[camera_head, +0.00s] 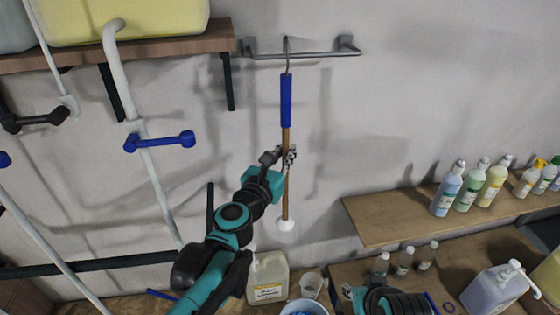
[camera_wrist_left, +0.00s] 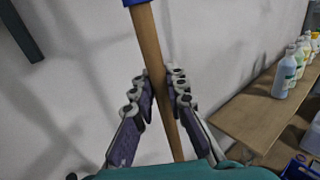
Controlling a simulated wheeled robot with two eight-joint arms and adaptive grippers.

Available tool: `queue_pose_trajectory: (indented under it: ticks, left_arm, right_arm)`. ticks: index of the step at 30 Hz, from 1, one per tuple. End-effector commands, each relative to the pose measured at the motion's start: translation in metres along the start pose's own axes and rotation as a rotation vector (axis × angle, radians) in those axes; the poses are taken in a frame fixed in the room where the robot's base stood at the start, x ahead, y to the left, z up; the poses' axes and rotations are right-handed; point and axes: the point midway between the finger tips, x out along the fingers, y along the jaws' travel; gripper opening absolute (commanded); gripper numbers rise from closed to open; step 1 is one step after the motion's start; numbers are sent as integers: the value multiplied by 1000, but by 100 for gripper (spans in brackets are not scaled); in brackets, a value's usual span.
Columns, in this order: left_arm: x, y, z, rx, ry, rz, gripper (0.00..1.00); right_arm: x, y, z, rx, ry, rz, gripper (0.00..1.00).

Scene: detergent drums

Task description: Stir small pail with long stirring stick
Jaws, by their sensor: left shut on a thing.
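The long stirring stick (camera_head: 285,185) hangs upright against the wall. It has a blue grip, a wooden shaft and a white round end, and its top hook is on a wall rail (camera_head: 305,54). My left gripper (camera_head: 289,157) is shut on the wooden shaft below the blue grip. In the left wrist view the fingers (camera_wrist_left: 160,90) lie on both sides of the shaft (camera_wrist_left: 158,70). A small round pail (camera_head: 303,308) with something blue in it is cut off by the bottom edge. My right gripper is not in view.
A whitish jug (camera_head: 268,276) and a clear cup (camera_head: 311,284) stand near the pail. A wooden shelf (camera_head: 385,222) with several bottles is at right. White pipes with blue and black handles run down the left. A yellow drum (camera_head: 150,18) sits on the upper shelf.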

Motion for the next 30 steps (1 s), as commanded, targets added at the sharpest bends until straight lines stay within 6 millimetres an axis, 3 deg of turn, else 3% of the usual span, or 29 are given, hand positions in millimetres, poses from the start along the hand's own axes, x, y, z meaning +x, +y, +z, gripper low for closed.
queue_pose_trajectory:
  ticks: [12, 24, 30]
  left_arm:
    - [-29, -20, 0, 0, 0, -2, 0]
    - [-33, -22, 0, 0, 0, 0, 0]
    - [-27, -20, -24, 0, 0, -10, 0]
  right_arm:
    - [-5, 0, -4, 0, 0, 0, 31]
    - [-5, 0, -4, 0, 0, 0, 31]
    - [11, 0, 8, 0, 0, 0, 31]
